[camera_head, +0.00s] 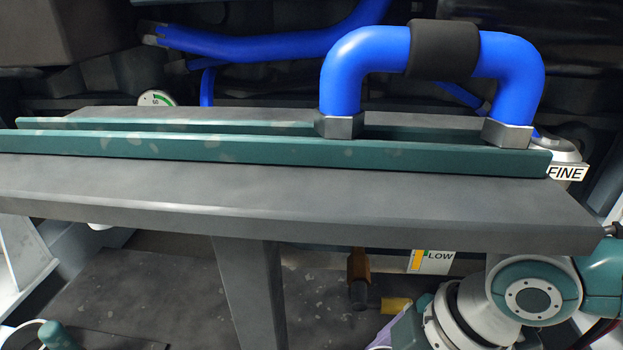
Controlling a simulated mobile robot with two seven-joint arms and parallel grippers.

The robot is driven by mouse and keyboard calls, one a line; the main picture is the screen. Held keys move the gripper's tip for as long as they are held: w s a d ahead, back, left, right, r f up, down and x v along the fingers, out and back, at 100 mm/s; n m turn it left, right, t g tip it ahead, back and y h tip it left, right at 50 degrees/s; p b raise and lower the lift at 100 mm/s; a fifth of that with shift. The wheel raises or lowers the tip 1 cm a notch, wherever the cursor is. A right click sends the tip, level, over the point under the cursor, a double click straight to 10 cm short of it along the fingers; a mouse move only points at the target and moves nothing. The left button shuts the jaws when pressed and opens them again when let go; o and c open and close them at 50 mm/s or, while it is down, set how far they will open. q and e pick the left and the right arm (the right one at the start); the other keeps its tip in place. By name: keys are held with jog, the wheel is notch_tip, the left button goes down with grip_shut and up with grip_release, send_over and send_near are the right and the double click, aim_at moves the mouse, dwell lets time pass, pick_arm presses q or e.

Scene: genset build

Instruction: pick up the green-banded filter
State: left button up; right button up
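I cannot make out a green-banded filter in the head view. A silvery round part (560,150) with a label reading FINE (567,173) shows behind the right end of the bench, partly hidden by the teal rail. No band shows on it. Neither of my gripper's fingers can be seen. A white and teal arm joint of mine fills the lower right corner.
A grey bench (300,195) with teal rails (250,148) crosses the view. A thick blue pipe (350,65) with a black sleeve arches over its right part. Below are a LOW label (432,262), a brown-handled object (358,270) and a yellow piece (396,305).

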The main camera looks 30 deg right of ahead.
grip_shut()
dwell(0.7)
